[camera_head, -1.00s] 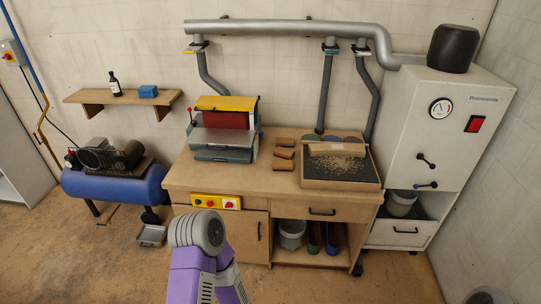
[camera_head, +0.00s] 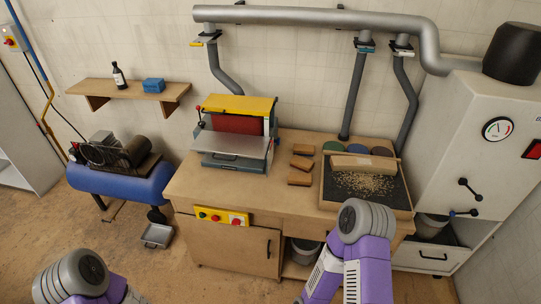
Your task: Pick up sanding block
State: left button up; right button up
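Three small brown blocks lie on the wooden workbench (camera_head: 228,187), between the sander machine and the dark tray. The far block (camera_head: 304,149), the middle block (camera_head: 302,163) and the near block (camera_head: 299,179) form a loose row and look like sanding blocks. A blue block (camera_head: 153,85) sits on the wall shelf. Which one is the sanding block I cannot tell. Parts of my two purple and grey arms show at the lower left and lower right. Neither gripper shows, and no block is seen held.
The sander machine (camera_head: 238,133) stands left of the blocks. A dark tray (camera_head: 401,192) with wood chips and a light wooden piece (camera_head: 364,164) is to their right. Coloured discs (camera_head: 333,147) lie behind. The bench's front left top is clear. A blue compressor (camera_head: 122,183) stands left.

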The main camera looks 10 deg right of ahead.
aim_at(299, 162)
jog(key=z, duration=0.2)
jog(key=i, duration=0.8)
jog(key=z, duration=0.55)
